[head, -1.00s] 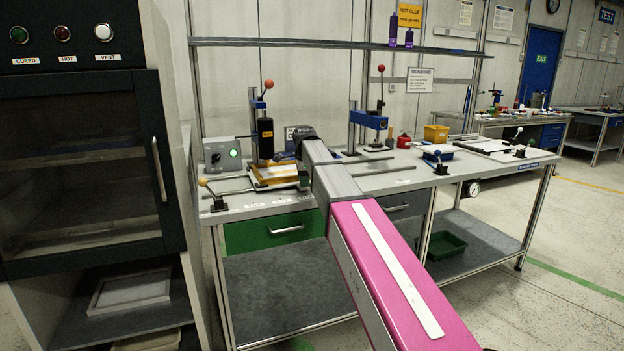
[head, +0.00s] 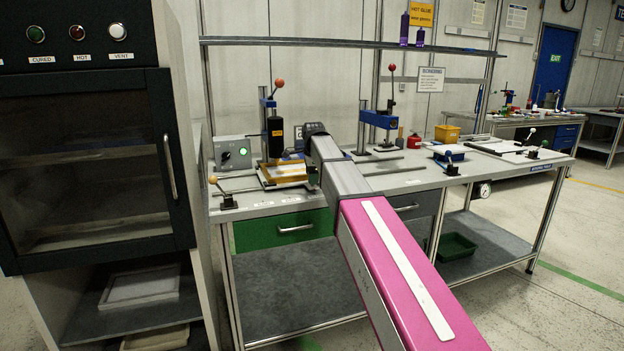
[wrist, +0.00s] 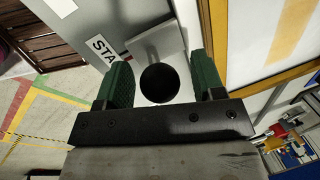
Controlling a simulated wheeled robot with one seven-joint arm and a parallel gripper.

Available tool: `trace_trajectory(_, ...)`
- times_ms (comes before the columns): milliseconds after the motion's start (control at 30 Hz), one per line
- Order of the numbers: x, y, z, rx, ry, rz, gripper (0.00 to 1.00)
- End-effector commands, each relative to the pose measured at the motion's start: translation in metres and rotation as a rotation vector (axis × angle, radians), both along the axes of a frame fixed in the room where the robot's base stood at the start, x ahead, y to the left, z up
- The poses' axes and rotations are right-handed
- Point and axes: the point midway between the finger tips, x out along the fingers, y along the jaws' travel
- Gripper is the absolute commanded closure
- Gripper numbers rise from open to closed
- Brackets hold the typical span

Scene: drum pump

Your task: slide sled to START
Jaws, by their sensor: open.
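The sled (head: 291,180) carries a yellow-edged frame and sits on the bench below the black press head (head: 275,136). In the wrist view the pale board in its orange-yellow frame (wrist: 225,62) fills the right side. My gripper (wrist: 160,76) has its two green fingers apart, one on each side of a round black knob (wrist: 160,84). I see a gap on both sides of the knob, so neither finger clearly touches it. A label reading "STA" (wrist: 104,48), partly cut off by a finger, lies left of the knob. In the head view my arm hides the fingers.
An orange-knobbed lever (head: 226,198) is at the bench's front left. A blue press (head: 379,119) stands to the right. A dark oven cabinet (head: 90,160) is at the left.

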Motion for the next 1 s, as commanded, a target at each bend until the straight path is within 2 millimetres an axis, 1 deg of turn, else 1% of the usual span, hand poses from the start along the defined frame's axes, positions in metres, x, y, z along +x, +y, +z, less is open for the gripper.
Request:
trace_trajectory(100, -0.004, 0.0, 0.021, 0.0, -0.003, 0.0, 0.38)
trace_trajectory(300, -0.01, -0.001, 0.057, 0.0, -0.002, 0.0, 0.38)
trace_trajectory(400, -0.013, -0.001, 0.072, 0.0, -0.003, 0.0, 0.38)
trace_trajectory(500, -0.016, -0.002, 0.082, 0.0, -0.001, 0.0, 0.38)
trace_trajectory(700, -0.018, -0.002, 0.092, 0.0, -0.002, 0.0, 0.38)
trace_trajectory(1000, -0.018, -0.002, 0.093, 0.0, -0.001, 0.0, 0.38)
